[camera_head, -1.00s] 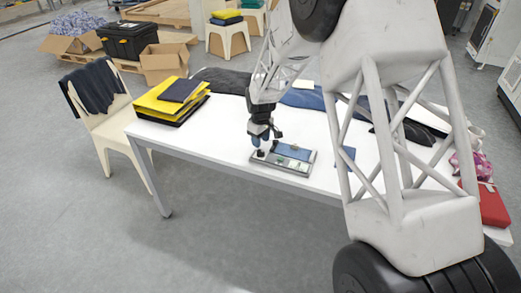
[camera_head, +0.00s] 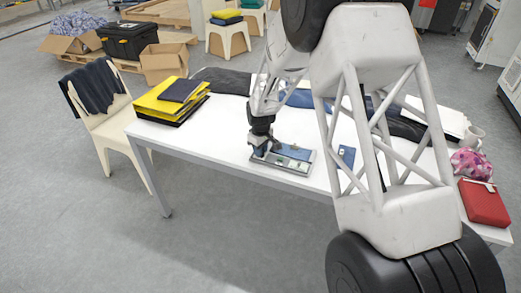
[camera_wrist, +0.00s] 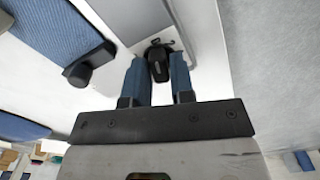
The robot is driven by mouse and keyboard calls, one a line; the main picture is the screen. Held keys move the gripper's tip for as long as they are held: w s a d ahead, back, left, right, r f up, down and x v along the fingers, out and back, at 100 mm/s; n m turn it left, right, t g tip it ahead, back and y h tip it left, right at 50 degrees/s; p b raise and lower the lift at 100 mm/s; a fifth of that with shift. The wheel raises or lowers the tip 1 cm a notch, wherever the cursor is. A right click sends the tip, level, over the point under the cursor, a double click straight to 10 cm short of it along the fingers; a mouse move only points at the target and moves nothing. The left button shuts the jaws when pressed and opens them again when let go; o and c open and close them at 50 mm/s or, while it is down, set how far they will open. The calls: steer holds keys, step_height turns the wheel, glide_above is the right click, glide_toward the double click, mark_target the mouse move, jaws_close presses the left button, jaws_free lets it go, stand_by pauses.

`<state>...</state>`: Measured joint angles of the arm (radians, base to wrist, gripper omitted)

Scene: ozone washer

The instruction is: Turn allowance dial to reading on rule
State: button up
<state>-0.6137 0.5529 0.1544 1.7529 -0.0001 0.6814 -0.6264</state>
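A flat grey panel device (camera_head: 298,168) lies near the front edge of the white table, with a blue area on its face. My gripper (camera_head: 262,150) points down at its left end. In the wrist view, a black dial knob (camera_wrist: 157,62) lies between the two blue fingertips of my gripper (camera_wrist: 158,72). The fingers are apart, one on each side of the knob; contact is not clear. A second black knob (camera_wrist: 88,70) sits to the left, by a blue textured surface (camera_wrist: 55,28). No rule marks or reading can be made out.
Yellow and dark folders (camera_head: 175,97) are stacked at the table's left end. Folded dark and blue cloths lie along the back. A small blue item (camera_head: 346,156) lies right of the device. A red box (camera_head: 484,203) and pink cloth (camera_head: 470,163) are at the right end.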

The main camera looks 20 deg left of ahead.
jaws_close()
steer(key=shift+m, duration=0.5)
steer(key=m, duration=1)
steer(key=shift+w+m, duration=0.1)
steer(key=shift+m, duration=0.3)
steer(key=m, duration=0.6)
steer(key=shift+r, duration=0.1)
steer(key=m, duration=0.6)
steer(key=shift+d, duration=0.1)
